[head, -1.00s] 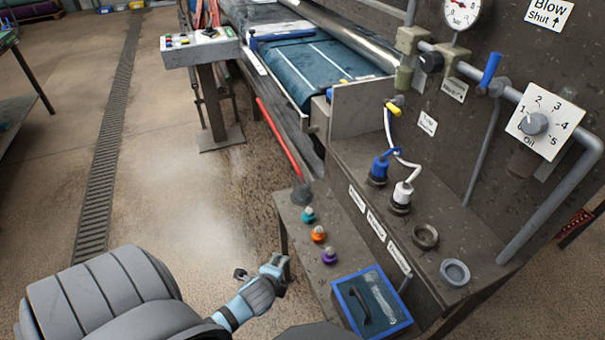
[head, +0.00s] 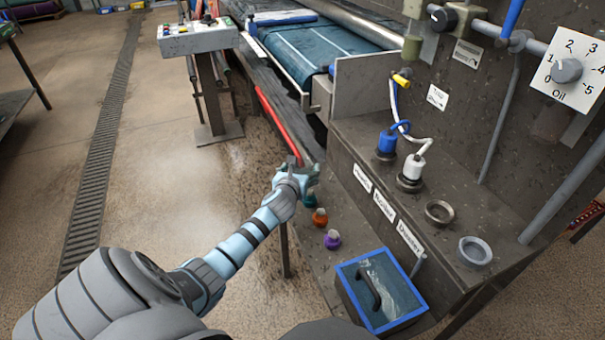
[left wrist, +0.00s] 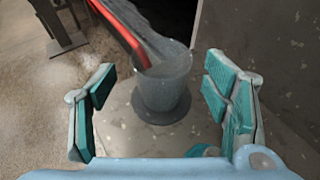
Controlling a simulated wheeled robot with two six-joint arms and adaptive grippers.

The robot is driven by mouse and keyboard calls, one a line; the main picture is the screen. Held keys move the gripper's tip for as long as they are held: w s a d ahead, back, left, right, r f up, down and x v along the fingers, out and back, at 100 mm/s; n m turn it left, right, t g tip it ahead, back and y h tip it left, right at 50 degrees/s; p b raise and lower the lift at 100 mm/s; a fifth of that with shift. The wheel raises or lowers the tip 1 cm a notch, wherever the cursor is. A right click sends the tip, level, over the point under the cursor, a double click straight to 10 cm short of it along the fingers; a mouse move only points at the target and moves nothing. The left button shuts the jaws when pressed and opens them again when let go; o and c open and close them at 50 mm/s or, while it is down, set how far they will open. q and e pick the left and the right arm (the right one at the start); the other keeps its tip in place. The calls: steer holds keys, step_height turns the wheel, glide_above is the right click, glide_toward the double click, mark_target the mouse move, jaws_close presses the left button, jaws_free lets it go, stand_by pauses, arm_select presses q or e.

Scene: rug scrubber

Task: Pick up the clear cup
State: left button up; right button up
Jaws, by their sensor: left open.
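The clear cup (left wrist: 165,85) stands upright on the low grey shelf in the left wrist view, on or above a dark round patch. A long red-handled tool (left wrist: 122,32) slants to its rim from the upper left; I cannot tell how far it reaches inside. My left gripper (left wrist: 160,108) is open, with one teal-padded finger on each side of the view and the cup ahead between them, apart from both. In the head view the left gripper (head: 293,172) is at the shelf's far end and mostly hides the cup. My right gripper is not in view.
Teal (head: 310,198), orange (head: 320,217) and purple (head: 332,239) topped small items line the shelf near the gripper. A blue-rimmed box (head: 347,275) stands closer. A dark machine wall (left wrist: 245,40) rises right of the cup.

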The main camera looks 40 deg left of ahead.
mark_target(300, 172)
arm_select(q)
steer(key=b+x, duration=0.1)
steer(key=x, duration=0.2)
steer(key=shift+f+b, duration=0.35)
steer(key=shift+w, duration=0.2)
steer(key=shift+r, duration=0.1)
steer(key=shift+c, duration=0.6)
steer(key=shift+s, duration=0.1)
steer(key=c, duration=1)
steer(key=shift+c, duration=0.2)
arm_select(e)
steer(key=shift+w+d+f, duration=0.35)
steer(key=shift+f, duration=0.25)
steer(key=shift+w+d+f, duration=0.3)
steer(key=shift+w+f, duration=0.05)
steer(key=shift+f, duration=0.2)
